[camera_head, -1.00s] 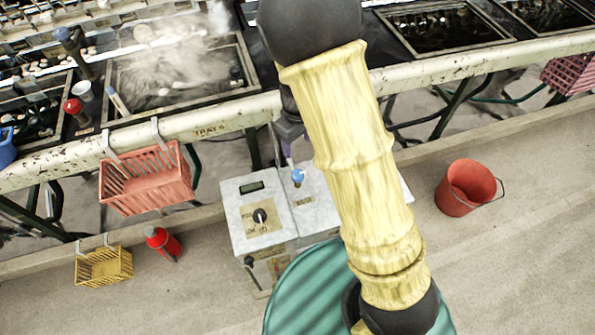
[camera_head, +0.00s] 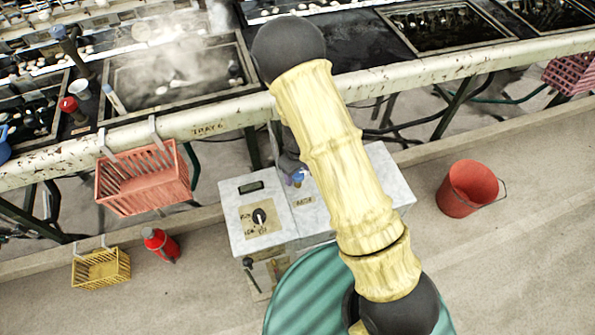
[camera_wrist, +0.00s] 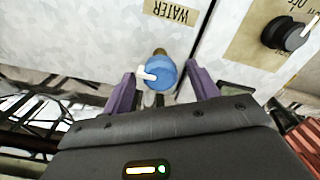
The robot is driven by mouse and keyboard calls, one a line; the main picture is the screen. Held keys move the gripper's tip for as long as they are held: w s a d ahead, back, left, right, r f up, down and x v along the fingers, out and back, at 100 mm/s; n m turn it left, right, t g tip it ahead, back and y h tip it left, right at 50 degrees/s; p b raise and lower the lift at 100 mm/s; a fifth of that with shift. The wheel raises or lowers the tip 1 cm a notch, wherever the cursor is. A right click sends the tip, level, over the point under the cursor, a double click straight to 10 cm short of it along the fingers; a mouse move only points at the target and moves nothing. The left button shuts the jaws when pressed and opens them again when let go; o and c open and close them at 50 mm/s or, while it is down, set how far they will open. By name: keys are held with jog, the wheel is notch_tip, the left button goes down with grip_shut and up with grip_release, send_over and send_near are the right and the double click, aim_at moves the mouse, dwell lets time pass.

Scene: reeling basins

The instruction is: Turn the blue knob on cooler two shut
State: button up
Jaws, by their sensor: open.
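The blue knob (camera_wrist: 162,73) with a white pointer sits on a brass stem on a pale grey box (camera_head: 240,229), beside an upside-down WATER label (camera_wrist: 169,12) in the wrist view. The pointer sticks out to the left there. My gripper (camera_wrist: 162,92) is open, one purple finger to each side of the knob. The knob appears between the fingers, and I cannot tell whether they touch it. In the head view the knob (camera_head: 297,178) is partly covered by my gripper. No "two" marking is legible on the box.
A black dial (camera_head: 260,217) is on the same box. A long metal beam (camera_head: 220,118) with hanging baskets (camera_head: 140,185) runs behind it, before steaming basins. A red flask (camera_head: 161,244) and a red bucket (camera_head: 467,188) stand on the floor either side.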

jog(key=shift+c, duration=0.3)
jog(key=c, duration=0.9)
